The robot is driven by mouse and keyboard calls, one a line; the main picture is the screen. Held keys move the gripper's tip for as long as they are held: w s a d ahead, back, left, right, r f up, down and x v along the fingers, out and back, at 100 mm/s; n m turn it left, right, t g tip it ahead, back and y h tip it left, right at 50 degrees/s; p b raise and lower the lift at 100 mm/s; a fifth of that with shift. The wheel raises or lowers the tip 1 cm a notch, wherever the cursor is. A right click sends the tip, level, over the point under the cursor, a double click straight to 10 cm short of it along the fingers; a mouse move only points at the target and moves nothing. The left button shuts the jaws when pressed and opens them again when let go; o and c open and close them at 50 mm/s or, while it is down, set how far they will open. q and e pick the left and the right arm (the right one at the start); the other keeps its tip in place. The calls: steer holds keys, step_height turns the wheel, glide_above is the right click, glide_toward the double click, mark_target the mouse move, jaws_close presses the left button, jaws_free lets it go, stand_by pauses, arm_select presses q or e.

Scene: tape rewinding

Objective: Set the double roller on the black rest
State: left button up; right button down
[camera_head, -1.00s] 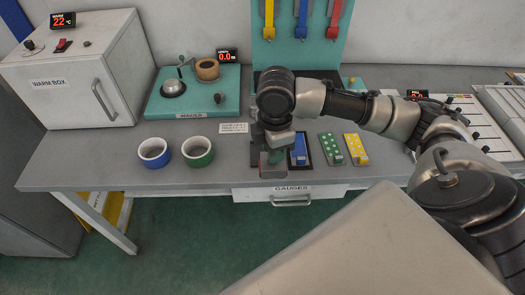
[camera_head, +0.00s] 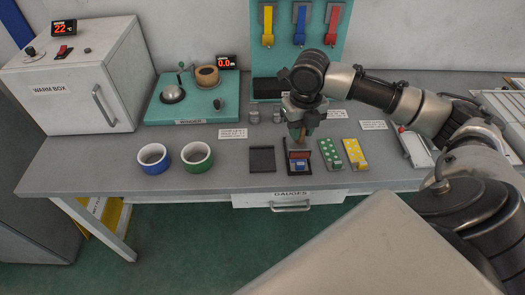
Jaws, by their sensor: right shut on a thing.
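My right gripper (camera_head: 301,131) points down over the small black-framed pad with the blue block (camera_head: 301,166). It is shut on a small tool with a brown upper part and a reddish lower end (camera_head: 299,154), which appears to be the double roller. Its lower end is at the back of that pad, above the blue block; I cannot tell whether it touches. An empty dark square pad (camera_head: 262,160) lies just left of it. A black block (camera_head: 267,89) stands at the foot of the teal tool board. I cannot tell which is the black rest. My left gripper is out of view.
Green (camera_head: 354,153) and yellow (camera_head: 357,167) patterned pieces lie close to the right. Two small grey cylinders (camera_head: 253,117) stand behind. The teal winder (camera_head: 158,109) and warm box (camera_head: 70,100) are further left.

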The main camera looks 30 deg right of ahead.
steer(key=w+a+f+p, duration=0.1)
steer(key=w+f, duration=0.2)
steer(key=w+a+f+p, duration=0.1)
steer(key=w+a+f, duration=0.1)
steer(key=w+f, duration=0.2)
steer(key=w+a+f+p, duration=0.1)
steer(key=w+f, duration=0.2)
steer(key=shift+w+a+f, duration=0.15)
steer(key=shift+f, duration=0.1)
steer(key=shift+f, duration=0.2)
